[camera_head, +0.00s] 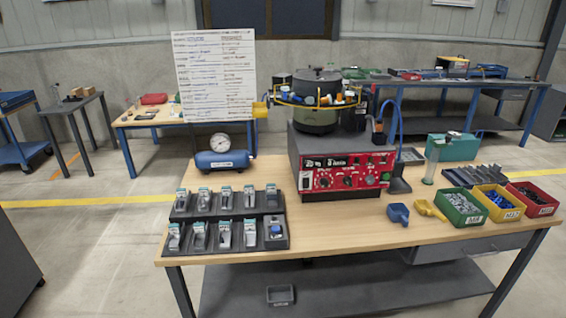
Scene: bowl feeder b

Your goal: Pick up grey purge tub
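A small dark grey open tub (280,295) with a pale label on its front sits on the lower shelf, left of the middle, under the front of the workbench. It looks like the grey purge tub, but its label is too small to read. It stands upright and nothing touches it. My gripper is not in view.
The wooden workbench top (340,232) overhangs the lower shelf (380,285). A bench leg (182,292) stands to the tub's left. The red feeder controller (345,172), a black tray of parts (228,217) and colored bins (460,207) stand on top.

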